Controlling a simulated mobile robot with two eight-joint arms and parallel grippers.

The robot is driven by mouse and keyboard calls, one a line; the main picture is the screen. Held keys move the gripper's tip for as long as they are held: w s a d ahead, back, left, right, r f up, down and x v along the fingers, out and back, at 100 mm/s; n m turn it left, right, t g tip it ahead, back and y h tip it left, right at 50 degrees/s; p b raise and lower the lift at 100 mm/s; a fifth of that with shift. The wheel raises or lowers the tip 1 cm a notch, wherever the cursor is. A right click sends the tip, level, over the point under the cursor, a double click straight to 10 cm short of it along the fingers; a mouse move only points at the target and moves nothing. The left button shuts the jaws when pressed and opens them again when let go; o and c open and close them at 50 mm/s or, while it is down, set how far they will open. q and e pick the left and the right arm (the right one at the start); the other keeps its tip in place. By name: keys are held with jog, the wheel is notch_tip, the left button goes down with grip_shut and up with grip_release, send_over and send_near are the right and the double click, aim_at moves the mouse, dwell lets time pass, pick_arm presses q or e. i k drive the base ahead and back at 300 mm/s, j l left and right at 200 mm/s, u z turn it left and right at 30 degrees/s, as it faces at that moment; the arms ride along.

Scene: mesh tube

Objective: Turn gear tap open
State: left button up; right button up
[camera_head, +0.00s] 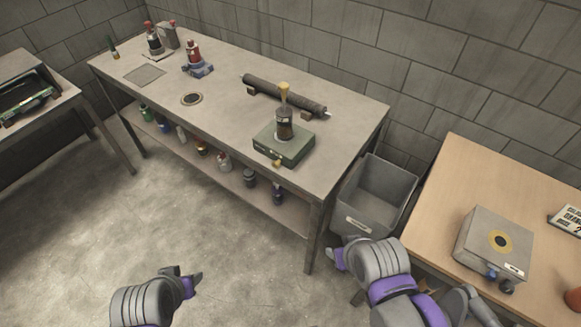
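A green box (283,147) stands near the right end of the grey workbench, with a dark cylinder (284,124) upright on it. A small yellow tap-like part (277,163) sticks out low on the box's front. A grey box (493,243) on the wooden table has small blue and dark knobs (498,281) on its front. I cannot tell for sure which part is the gear tap. My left gripper (195,281) is low over the floor in front of the bench. My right gripper (335,258) is in front of the grey bin. Both are apart from the boxes; their finger gaps are unclear.
The grey workbench (225,110) carries a long dark mesh tube (290,97) and a red bottle (192,53), with several bottles on its lower shelf. A grey bin (350,222) stands between it and the wooden table (450,180). The floor (90,230) at left is clear.

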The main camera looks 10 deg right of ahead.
aim_at(275, 165)
jog(key=z, duration=0.4)
jog(key=j+z, duration=0.1)
jog(key=z, duration=0.3)
jog(key=i+j+z, duration=0.1)
jog(key=z, duration=0.3)
jog(key=j+z, duration=0.1)
jog(key=z, duration=0.3)
jog(key=j+z, duration=0.5)
jog(key=k+j+z, duration=0.1)
jog(key=j+z, duration=0.35)
jog(key=k+j+z, duration=0.3)
jog(key=j, duration=0.15)
jog(key=k+j+z, duration=0.15)
jog(key=j+z, duration=0.15)
jog(key=j, duration=0.15)
jog(key=k+j, duration=0.4)
jog(key=j, duration=0.2)
jog(key=k+j+z, duration=0.15)
jog(key=k+j, duration=0.25)
jog(key=j, duration=0.2)
jog(key=k+j, duration=0.4)
jog(key=j, duration=0.15)
jog(key=z, duration=0.05)
